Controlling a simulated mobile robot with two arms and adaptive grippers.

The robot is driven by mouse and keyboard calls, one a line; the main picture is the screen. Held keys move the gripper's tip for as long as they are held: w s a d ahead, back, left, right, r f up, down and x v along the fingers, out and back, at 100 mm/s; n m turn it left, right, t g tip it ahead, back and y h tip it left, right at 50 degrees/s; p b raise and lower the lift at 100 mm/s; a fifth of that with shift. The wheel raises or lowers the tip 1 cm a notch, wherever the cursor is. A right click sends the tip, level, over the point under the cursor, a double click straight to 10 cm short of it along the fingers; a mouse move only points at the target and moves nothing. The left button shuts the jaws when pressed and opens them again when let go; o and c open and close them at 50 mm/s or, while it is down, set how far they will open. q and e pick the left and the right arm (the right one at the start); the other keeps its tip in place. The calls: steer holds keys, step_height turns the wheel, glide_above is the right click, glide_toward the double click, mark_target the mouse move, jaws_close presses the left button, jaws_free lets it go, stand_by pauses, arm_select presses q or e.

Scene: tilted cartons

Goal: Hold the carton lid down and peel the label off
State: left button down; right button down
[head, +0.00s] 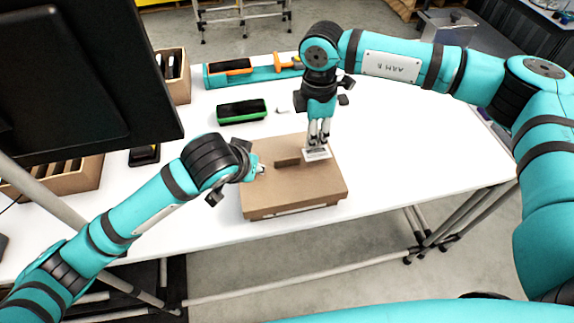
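The brown carton (292,195) sits on the white table in the middle of the head view, its lid down flat. A small white label (317,154) with dark print lies at the far right part of its top. My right gripper (318,143) points straight down with its fingertips at the label. The fingers look close together, but I cannot see whether they grip the label's edge. My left gripper (260,170) comes in from the left at the carton's left edge, over or on the lid. Its fingers are small and partly hidden, so contact and opening are unclear.
A green-rimmed black tray (242,111) and a teal tool tray (245,78) lie behind. A dark monitor (85,80) blocks the left. The table's right side is clear.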

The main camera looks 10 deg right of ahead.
arm_select(q)
steer(key=shift+f, duration=0.1)
arm_select(e)
steer(key=shift+r, duration=2.4)
